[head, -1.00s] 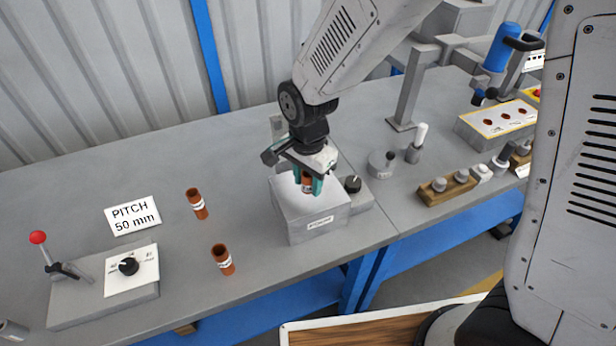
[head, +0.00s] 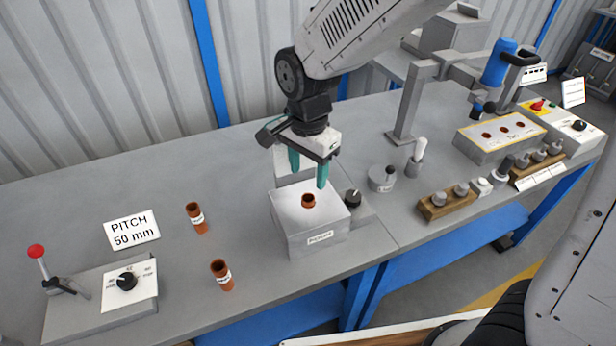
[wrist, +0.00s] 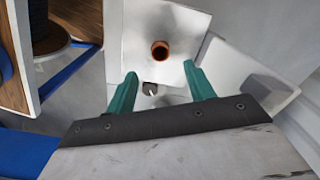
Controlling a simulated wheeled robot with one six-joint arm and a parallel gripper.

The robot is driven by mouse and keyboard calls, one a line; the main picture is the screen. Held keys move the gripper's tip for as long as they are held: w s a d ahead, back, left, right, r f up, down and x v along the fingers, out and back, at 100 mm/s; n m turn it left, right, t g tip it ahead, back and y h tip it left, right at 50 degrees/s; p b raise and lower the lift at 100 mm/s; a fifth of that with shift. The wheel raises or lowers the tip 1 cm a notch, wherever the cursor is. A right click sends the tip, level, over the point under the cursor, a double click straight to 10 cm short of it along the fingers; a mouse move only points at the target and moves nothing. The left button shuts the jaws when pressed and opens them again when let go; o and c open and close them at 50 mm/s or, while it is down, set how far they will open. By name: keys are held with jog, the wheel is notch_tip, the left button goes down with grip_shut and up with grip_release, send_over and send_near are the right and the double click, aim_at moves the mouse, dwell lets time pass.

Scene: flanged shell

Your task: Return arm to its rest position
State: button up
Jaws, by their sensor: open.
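My gripper (head: 308,172) is open and empty, with two green fingers pointing down above a grey box fixture (head: 318,243). A copper-brown tube (head: 309,201) sits in the top of that box, with only its upper end showing. The fingers are clear above the tube. In the wrist view, my gripper (wrist: 162,90) has its fingers spread wide, and the tube (wrist: 160,50) shows as a round ring in the box's pale top (wrist: 185,20), beyond the fingertips. My arm reaches in from the top right.
A lever and dial panel (head: 100,300) is at far left, by a "PITCH 50 mm" sign (head: 131,230). A blue-handled press (head: 497,62) and a wooden peg block (head: 449,199) stand right.

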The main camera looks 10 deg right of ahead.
dwell(0.5)
jog(key=s+d+r+n, duration=0.4)
jog(key=s+d+r, duration=0.2)
jog(key=s+d, duration=0.3)
jog(key=s+d+r+n+t, duration=0.1)
jog(key=s+d+r+n, duration=0.4)
jog(key=s+d, duration=0.5)
notch_tip(320, 180, up, 2)
jog(key=shift+s+d+r+n, duration=0.1)
jog(key=shift+s+d+n, duration=0.15)
jog(key=shift+d, duration=0.7)
